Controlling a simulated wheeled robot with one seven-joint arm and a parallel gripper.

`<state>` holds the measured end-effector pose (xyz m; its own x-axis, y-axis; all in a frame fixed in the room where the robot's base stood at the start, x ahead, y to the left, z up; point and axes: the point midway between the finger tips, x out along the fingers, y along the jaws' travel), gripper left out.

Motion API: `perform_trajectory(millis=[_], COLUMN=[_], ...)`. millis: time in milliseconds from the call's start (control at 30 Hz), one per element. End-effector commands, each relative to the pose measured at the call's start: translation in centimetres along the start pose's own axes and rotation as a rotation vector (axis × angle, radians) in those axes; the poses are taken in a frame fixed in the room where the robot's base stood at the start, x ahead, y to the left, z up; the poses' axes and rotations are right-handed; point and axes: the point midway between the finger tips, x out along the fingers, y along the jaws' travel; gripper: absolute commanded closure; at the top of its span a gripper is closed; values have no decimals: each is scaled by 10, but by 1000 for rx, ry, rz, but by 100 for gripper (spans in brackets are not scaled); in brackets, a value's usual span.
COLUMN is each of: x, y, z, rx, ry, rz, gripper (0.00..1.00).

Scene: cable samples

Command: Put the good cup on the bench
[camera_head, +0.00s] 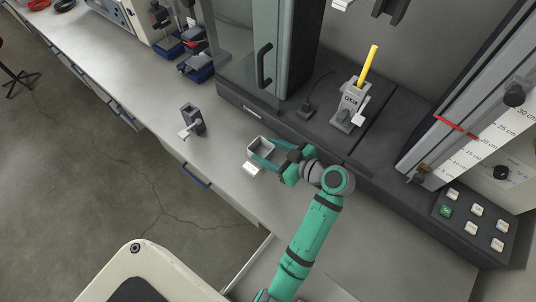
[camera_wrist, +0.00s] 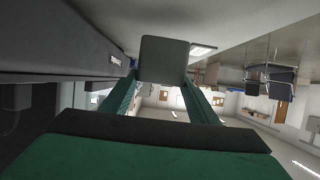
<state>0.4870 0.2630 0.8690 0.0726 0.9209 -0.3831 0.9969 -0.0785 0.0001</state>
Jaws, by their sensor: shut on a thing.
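A small grey open-topped cup (camera_head: 262,145) with a white tag at its front is between the green fingers of my gripper (camera_head: 267,157). In the wrist view the grey cup (camera_wrist: 164,60) fills the space between both fingertips (camera_wrist: 164,82). My gripper is shut on it. The cup is over the light grey bench top (camera_head: 215,145), near the front edge; I cannot tell whether its base touches. Which cup is marked good cannot be read here.
A dark grey holder with a white tag (camera_head: 192,121) stands on the bench to the left. A grey holder with a yellow strip (camera_head: 350,105) stands on the dark machine base behind. A button panel (camera_head: 475,219) is at right. Bench around the cup is clear.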

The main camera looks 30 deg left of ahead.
Motion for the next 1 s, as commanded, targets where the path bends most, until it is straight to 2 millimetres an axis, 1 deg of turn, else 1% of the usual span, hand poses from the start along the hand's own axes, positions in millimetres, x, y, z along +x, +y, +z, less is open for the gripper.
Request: perform_trajectory(millis=[200,300,433,800,833,900,1000], x=[9,14,19,20,20,20,20], y=[6,5,6,6,6,6,6], z=[7,20,33,36,37,36,36], rx=[-1,1,0,-1,0,0,0], ry=[2,1,2,2,0,0,0], rz=[0,-1,0,1,0,0,0], gripper=[100,100,100,100,41,27,27])
